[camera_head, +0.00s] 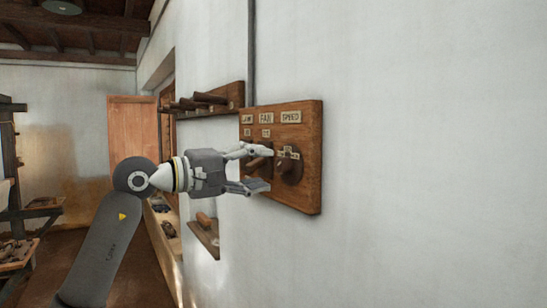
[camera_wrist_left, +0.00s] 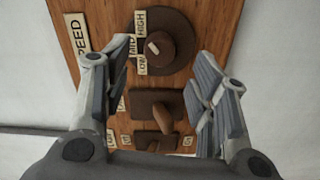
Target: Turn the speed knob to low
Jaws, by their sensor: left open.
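The speed knob (camera_head: 291,169) is a dark brown round knob on a wooden board on the wall, under the SPEED label (camera_head: 290,116). In the left wrist view the knob (camera_wrist_left: 174,44) sits on a round dark base. LOW, MID and HIGH tags run along its left side. Its pale pointer mark (camera_wrist_left: 153,48) faces this side, seemingly nearest MID. My left gripper (camera_head: 262,170) is open and empty, just left of the knob in the head view. Its fingers (camera_wrist_left: 160,78) are spread wide in the wrist view, with the knob beyond the tips. No contact is visible. My right gripper is not in view.
The board (camera_head: 311,190) also carries a FAN switch (camera_wrist_left: 158,106) and another switch (camera_wrist_left: 154,142), between my fingers in the wrist view. A wooden rack (camera_head: 236,94) with rods is on the wall behind. The wall right of the board is bare.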

